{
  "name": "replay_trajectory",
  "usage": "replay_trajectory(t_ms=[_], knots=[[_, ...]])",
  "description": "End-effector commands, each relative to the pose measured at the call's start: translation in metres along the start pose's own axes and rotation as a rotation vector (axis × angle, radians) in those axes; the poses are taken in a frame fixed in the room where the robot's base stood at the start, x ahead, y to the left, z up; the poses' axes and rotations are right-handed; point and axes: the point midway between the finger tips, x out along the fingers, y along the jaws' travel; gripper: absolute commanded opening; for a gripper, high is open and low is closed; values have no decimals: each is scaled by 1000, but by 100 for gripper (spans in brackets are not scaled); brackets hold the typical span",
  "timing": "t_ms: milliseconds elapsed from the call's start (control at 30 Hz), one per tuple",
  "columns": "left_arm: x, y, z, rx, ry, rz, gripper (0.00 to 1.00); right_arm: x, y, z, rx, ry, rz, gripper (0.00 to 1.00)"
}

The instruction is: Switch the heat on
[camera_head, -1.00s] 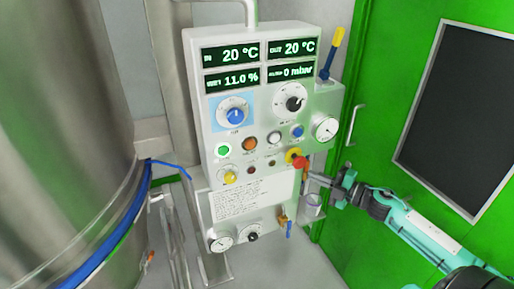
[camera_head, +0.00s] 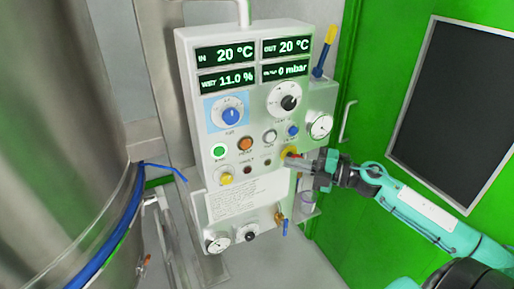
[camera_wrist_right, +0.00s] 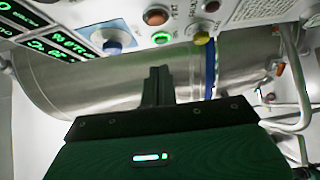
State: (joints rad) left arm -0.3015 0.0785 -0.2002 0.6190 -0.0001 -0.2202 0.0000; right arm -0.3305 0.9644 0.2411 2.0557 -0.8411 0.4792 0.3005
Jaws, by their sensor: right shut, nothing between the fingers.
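The white control panel (camera_head: 248,105) stands in the middle of the head view. Its orange button (camera_head: 245,143), with a small label that seems to read HEAT, sits between the green lit button (camera_head: 219,150) and a pale button (camera_head: 270,136). In the right wrist view, an orange-red button (camera_wrist_right: 156,17) shows near the top, beside a green one (camera_wrist_right: 161,38). My right gripper (camera_head: 289,160) is shut and empty, to the right of and below the orange button, in front of the yellow-based red knob. Its fingers (camera_wrist_right: 158,72) point toward the panel side. My left gripper is out of view.
A blue knob (camera_head: 231,115), a black-centred dial (camera_head: 288,102), a blue button (camera_head: 293,130) and a yellow knob (camera_head: 225,178) crowd the panel. A gauge (camera_head: 319,125) juts out at right. A large steel vessel (camera_head: 60,130) stands left, a green door (camera_head: 375,70) right.

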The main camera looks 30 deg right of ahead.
Motion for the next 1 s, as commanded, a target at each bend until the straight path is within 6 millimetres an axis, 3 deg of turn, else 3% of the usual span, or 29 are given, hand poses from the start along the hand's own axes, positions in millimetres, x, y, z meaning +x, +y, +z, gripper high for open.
replay_trajectory(t_ms=[733,1000], knots=[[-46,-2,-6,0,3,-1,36,89,5,0,0,0,2,0],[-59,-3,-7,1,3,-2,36,108,2,24,0,-2,1,0]])
